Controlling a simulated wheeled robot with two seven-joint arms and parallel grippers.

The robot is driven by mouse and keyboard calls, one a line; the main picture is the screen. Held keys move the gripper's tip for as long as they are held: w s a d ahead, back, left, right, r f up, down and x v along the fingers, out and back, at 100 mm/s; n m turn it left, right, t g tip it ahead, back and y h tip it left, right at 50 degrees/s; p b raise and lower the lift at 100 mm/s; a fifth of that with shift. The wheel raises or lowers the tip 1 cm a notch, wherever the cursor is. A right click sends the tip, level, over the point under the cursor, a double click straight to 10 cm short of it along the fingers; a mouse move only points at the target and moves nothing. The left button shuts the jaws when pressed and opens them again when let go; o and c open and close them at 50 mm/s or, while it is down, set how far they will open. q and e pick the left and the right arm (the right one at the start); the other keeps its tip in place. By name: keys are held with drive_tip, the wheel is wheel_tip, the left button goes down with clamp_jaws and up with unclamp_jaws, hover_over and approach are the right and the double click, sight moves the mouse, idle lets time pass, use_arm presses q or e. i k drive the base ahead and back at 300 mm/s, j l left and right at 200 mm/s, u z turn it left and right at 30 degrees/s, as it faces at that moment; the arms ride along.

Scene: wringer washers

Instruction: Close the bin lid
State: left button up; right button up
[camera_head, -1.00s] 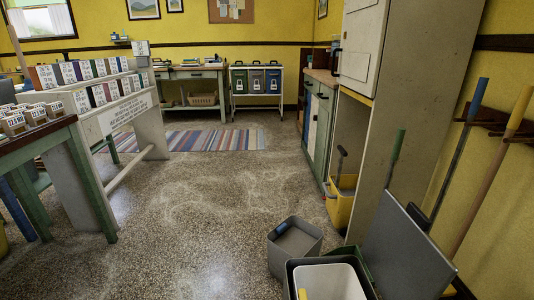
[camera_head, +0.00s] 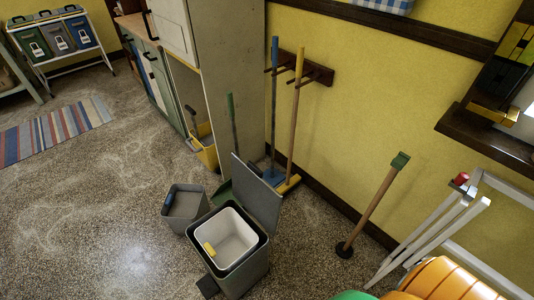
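A grey pedal bin (camera_head: 246,272) stands on the speckled floor near the middle of the view. Its flat grey lid (camera_head: 257,190) is open, standing up at the back of the bin and leaning slightly. A white inner bucket (camera_head: 232,238) with a yellow tab sits inside the dark rim. A dark pedal (camera_head: 207,286) sticks out at the bin's lower left. Neither of my grippers shows in the view.
A small open grey bin (camera_head: 184,205) stands just left of it. Behind are brooms on a wall rack (camera_head: 300,68) and a tall cabinet (camera_head: 228,80). A plunger (camera_head: 372,205) and white folding frame (camera_head: 432,240) stand right.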

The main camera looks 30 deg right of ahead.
sight(260, 199)
drive_tip(key=z, duration=0.75)
